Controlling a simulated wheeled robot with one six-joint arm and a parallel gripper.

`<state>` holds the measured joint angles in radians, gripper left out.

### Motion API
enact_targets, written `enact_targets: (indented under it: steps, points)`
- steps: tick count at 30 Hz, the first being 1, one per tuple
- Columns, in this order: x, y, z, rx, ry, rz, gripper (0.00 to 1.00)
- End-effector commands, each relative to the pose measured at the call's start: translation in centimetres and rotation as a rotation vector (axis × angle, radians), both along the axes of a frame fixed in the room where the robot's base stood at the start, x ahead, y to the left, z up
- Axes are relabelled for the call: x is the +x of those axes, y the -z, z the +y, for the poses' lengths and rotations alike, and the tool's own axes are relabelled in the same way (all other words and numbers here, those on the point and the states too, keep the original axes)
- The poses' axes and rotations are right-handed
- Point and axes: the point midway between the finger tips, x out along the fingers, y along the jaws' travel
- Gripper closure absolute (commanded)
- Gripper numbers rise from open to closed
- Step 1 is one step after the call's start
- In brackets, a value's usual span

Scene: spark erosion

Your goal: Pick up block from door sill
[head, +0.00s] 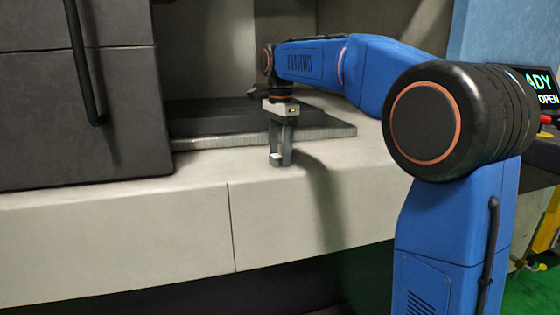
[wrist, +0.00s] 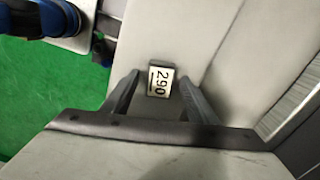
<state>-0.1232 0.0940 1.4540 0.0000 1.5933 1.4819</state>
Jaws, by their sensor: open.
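The block (wrist: 161,80) is a small dark piece with a white top face marked "290". It sits on the pale door sill (head: 120,215), close to the front edge. My gripper (head: 281,160) points straight down at the sill, its fingertips low near the surface. In the wrist view the open fingers (wrist: 160,84) stand on either side of the block, with a gap showing on each side. In the head view the fingers largely hide the block; only a small pale patch shows between them.
Behind the gripper lies a dark plate (head: 220,125) with a light, ridged edge inside the machine opening. A dark door (head: 80,120) with a vertical handle stands at the left. A lit panel (head: 542,88) is at the far right. The sill left of the gripper is clear.

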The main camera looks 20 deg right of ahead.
Motion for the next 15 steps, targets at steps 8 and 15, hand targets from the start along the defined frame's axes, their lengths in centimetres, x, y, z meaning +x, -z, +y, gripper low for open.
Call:
enact_targets:
  steps: [8,15]
  points:
    - [0.0,-0.02,0.01,0.0,0.0,0.0,0.97]
    - [-0.01,-0.1,0.01,0.0,0.0,-0.001,1.0]
